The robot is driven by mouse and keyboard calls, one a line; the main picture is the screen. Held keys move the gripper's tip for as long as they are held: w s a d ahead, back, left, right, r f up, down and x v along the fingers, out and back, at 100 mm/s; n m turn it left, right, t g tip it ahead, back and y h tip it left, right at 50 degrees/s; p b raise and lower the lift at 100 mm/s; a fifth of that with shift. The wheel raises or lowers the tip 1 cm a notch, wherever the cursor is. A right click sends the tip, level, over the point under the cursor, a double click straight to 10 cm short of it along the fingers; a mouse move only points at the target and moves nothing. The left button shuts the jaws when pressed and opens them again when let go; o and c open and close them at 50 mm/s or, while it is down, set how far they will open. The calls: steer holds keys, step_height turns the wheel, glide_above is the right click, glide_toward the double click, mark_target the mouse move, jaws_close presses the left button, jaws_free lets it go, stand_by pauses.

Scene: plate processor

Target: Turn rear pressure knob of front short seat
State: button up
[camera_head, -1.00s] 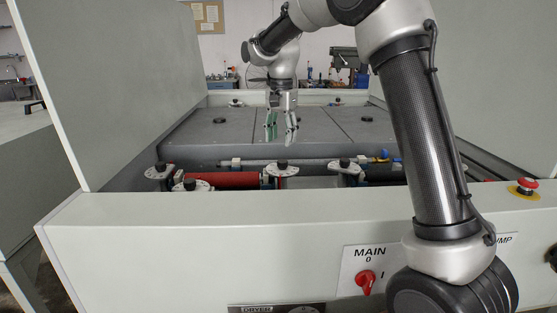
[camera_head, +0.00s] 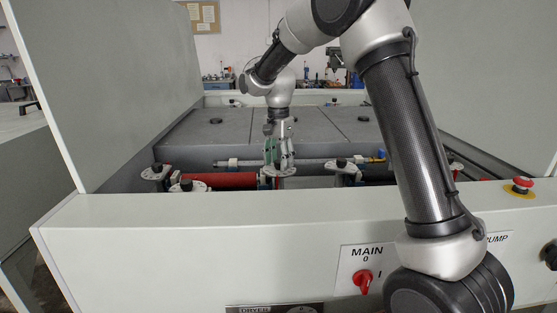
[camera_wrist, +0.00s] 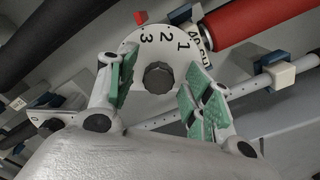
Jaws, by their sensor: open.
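My gripper (camera_head: 279,155) is lowered into the open front of the machine, over a pale seat plate in the head view. In the wrist view my gripper (camera_wrist: 162,98) is open, with green-padded fingers on either side of a black knob (camera_wrist: 158,77). The knob sits on a white dial plate (camera_wrist: 150,44) marked 1, 2, 3. The fingers appear apart from the knob. In the head view the fingers largely hide this knob. Other seats with black knobs stand at the left (camera_head: 156,172), at the front left (camera_head: 187,186) and to the right (camera_head: 343,165).
A red roller (camera_head: 222,180) runs left of the gripper, and a thin rod (camera_head: 318,162) lies behind it. The white front panel (camera_head: 200,240) carries the red main switch (camera_head: 363,282) and an emergency stop (camera_head: 522,184). Grey cover plates (camera_head: 255,125) lie behind.

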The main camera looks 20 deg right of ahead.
steer(key=c, duration=1)
